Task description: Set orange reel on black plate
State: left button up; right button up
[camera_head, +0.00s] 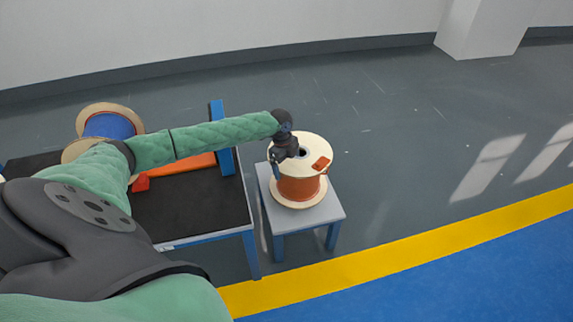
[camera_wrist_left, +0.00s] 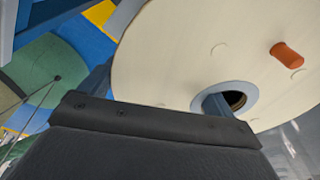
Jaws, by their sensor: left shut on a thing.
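The orange reel (camera_head: 298,187) has pale wooden flanges and stands upright on a small grey table (camera_head: 327,207) with blue legs. My left gripper (camera_head: 277,163) is at the top flange, near the centre hole, and is shut on the reel. In the left wrist view the pale flange (camera_wrist_left: 180,50) fills the upper right, and a blue-grey finger goes into the centre hole (camera_wrist_left: 236,99). An orange peg (camera_wrist_left: 287,53) stands on the flange. The black plate (camera_head: 200,208) is the dark top of the larger blue-framed table to the left. My right gripper is not in view.
A blue reel (camera_head: 108,125) stands at the far left of the black surface. An orange bar (camera_head: 188,166) and a blue upright post (camera_head: 222,140) are at its back edge. The front of the black surface is clear. Yellow tape (camera_head: 400,254) crosses the floor.

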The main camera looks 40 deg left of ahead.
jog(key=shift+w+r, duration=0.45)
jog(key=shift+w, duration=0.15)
pick_arm(q)
jog(key=shift+r, duration=0.1)
jog(key=shift+p, duration=0.45)
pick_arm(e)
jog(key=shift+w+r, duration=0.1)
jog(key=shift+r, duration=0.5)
